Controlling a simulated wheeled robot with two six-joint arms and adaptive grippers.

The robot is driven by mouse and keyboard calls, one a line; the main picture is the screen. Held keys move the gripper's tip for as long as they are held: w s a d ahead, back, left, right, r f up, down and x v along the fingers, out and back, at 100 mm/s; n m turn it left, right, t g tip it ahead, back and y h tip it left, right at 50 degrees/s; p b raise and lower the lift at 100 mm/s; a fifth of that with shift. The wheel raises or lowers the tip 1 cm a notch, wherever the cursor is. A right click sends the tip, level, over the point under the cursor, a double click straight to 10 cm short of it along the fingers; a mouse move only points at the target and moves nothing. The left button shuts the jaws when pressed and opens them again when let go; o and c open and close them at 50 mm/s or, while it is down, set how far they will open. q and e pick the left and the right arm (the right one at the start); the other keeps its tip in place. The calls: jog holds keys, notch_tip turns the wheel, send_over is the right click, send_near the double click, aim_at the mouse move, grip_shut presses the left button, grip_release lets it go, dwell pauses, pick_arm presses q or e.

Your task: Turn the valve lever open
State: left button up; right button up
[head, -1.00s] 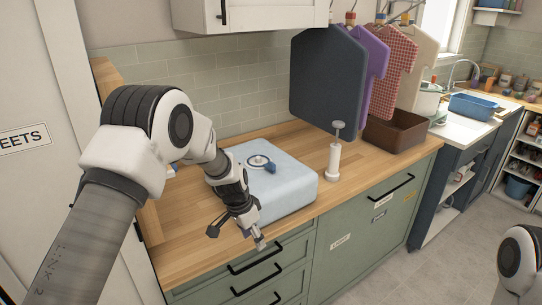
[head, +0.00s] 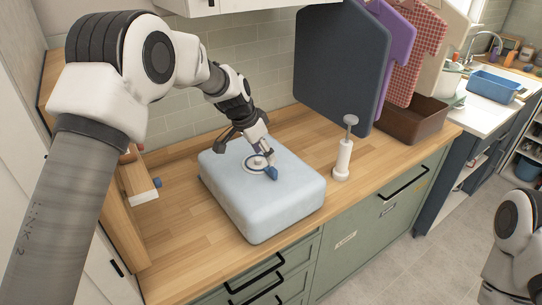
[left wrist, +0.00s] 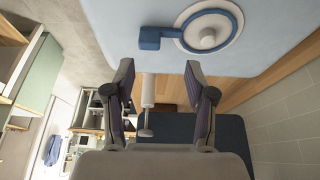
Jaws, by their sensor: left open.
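The valve is a round white disc (head: 252,164) with a blue ring, set on top of a pale blue padded block (head: 262,208) on the counter. Its blue lever (head: 271,174) ends in a blocky handle pointing toward the front right in the head view. In the left wrist view the lever (left wrist: 165,35) lies left of the white hub (left wrist: 208,38). My left gripper (head: 248,140) is above the back of the block, beside the valve. Its fingers (left wrist: 160,68) are spread and empty, with the lever handle just beyond them. My right gripper is out of view.
A white pump-like cylinder (head: 343,158) stands right of the block. A wooden stand (head: 138,182) is at left. The counter's front left is clear.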

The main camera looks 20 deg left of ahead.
aim_at(272, 169)
pick_arm(q)
jog(key=shift+s+d+f+p, duration=0.3)
jog(key=shift+d+f+p, duration=0.1)
jog(key=shift+d, duration=0.1)
jog(key=shift+s+d+f+p, duration=0.25)
jog(key=shift+s+d+f, duration=0.1)
jog(key=shift+d, duration=0.1)
jog(key=x, duration=0.3)
jog(key=p+x, duration=0.1)
jog(key=shift+w+a+f, duration=0.15)
jog(key=shift+w+a, duration=0.2)
jog(key=shift+a, duration=0.05)
jog(key=shift+w+f, duration=0.25)
jog(key=shift+s+r, duration=0.2)
jog(key=shift+c, duration=0.7)
jog(key=shift+s+d+r, duration=0.1)
jog(key=shift+s+r, duration=0.05)
jog(key=shift+s, duration=0.05)
jog(key=c, duration=0.6)
grip_shut()
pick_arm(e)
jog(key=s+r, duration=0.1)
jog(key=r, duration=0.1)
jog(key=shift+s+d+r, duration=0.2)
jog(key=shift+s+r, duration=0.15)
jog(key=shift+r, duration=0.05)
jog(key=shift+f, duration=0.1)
